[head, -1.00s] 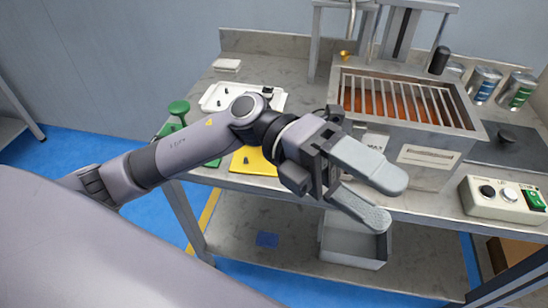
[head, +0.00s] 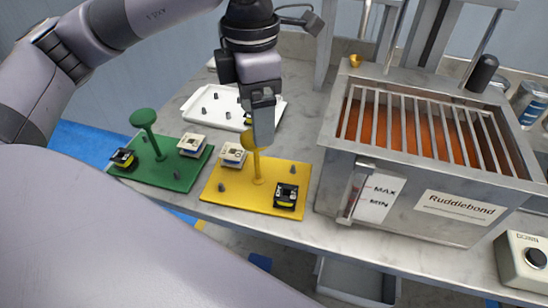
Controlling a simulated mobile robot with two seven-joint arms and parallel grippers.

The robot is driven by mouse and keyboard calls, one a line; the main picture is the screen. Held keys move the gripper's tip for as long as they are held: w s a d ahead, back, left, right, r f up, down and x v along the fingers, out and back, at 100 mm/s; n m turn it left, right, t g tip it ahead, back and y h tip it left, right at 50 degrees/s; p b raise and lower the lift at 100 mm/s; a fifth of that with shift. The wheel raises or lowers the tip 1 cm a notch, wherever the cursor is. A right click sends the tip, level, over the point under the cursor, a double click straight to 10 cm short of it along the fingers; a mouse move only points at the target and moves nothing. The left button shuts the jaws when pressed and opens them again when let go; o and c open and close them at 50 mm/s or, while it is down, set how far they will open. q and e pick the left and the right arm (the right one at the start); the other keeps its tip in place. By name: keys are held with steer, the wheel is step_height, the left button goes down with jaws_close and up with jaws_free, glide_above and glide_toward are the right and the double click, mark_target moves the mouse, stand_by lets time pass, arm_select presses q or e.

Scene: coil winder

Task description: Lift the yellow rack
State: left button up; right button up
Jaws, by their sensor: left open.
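The yellow rack (head: 228,187) is a flat yellow plate with an upright post topped by a round yellow knob (head: 250,141). It rests on the bench near the front edge. A white-topped coil (head: 233,155) and a black coil part (head: 286,196) sit on it. My left gripper (head: 263,125) points down right at the knob, and its near finger covers part of the knob. The jaws are open; the far finger is mostly hidden, and I cannot tell whether either finger touches the knob. My right gripper is not in view.
A green rack (head: 170,178) with a green knob and coils stands left of the yellow one. A white tray (head: 213,112) lies behind. A metal tank (head: 400,207) with a grate over orange-brown liquid stands close on the right. A grey bin (head: 350,282) is below the bench.

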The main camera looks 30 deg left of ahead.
mark_target(257, 162)
arm_select(q)
steer(key=shift+w+a+f, duration=0.1)
steer(key=shift+w, duration=0.2)
steer(key=shift+f, duration=0.35)
steer(key=f, duration=0.3)
steer(key=s+f, duration=0.1)
steer(key=f, duration=0.2)
steer(key=shift+s+f+b, duration=0.1)
steer(key=shift+b, duration=0.3)
jaws_close()
